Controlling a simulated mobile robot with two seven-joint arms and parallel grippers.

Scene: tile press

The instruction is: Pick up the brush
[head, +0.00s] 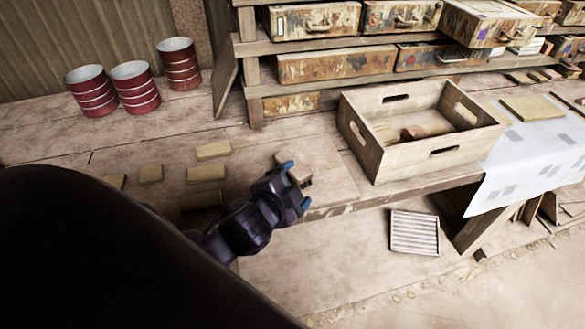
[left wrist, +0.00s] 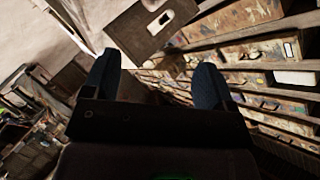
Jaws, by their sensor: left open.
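My left gripper (head: 295,184) is over the near edge of the workbench, left of the wooden crate. Its two blue-tipped fingers are spread apart. In the left wrist view, the same open gripper (left wrist: 156,80) shows nothing held between its fingers. A small tan-brown block-like piece (head: 299,174) shows right at the fingertips in the head view; I cannot tell whether it is the brush, or whether the fingers touch it. No brush can be clearly made out elsewhere. My right gripper is not in view.
The wooden crate (head: 366,154) holds some small pieces. Several tan blocks (head: 206,172) lie left of the gripper. Red cans (head: 135,86) stand at the back left. A shelf with metal drawers (head: 335,66) is behind. A slatted grille (head: 414,233) lies lower right.

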